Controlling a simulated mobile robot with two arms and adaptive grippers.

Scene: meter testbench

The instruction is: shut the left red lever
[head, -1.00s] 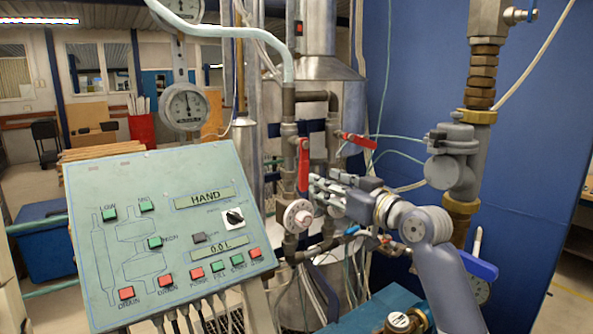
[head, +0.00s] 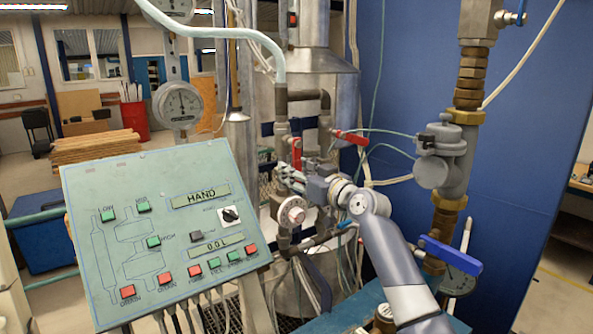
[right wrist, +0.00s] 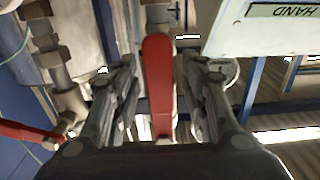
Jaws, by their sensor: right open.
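The left red lever (head: 297,150) hangs from a vertical pipe right of the control panel. My right gripper (head: 284,178) is at its lower part and hides some of it. In the right wrist view the same red lever (right wrist: 158,85) lies between the two open fingers (right wrist: 158,100), with a gap visible on each side. A second red lever (head: 350,138) sticks out to the right on the neighbouring pipe, and it also shows at the left in the right wrist view (right wrist: 28,133). My left gripper is not in view.
The sloping control panel (head: 150,235) stands close on the left. A round white valve knob (head: 292,211) sits just below my right gripper. A grey pipe assembly with brass fittings (head: 440,160) and a blue lever (head: 450,255) stand to the right. Thin hoses run behind.

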